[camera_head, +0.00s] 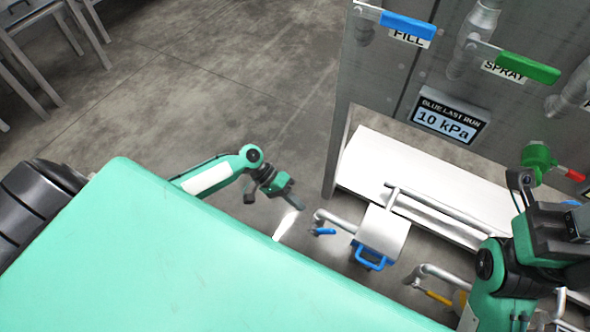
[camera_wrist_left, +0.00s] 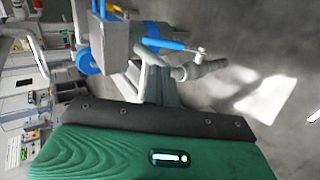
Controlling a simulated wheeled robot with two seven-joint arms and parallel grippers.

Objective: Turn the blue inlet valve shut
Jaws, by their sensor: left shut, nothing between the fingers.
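The small blue lever (camera_head: 323,231) of the inlet valve sits on the grey pipe at the left of a white box. In the left wrist view the blue lever (camera_wrist_left: 165,44) lies beyond the fingers, beside the pipe. My left gripper (camera_head: 294,203) is shut and empty, just up and left of the lever in the head view, apart from it.
The white box (camera_head: 382,232) has a blue handle (camera_head: 370,261). A yellow lever (camera_head: 438,297) sits on a lower pipe. Above are a blue FILL lever (camera_head: 408,27), a green SPRAY lever (camera_head: 527,67) and a 10 kPa display (camera_head: 449,119).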

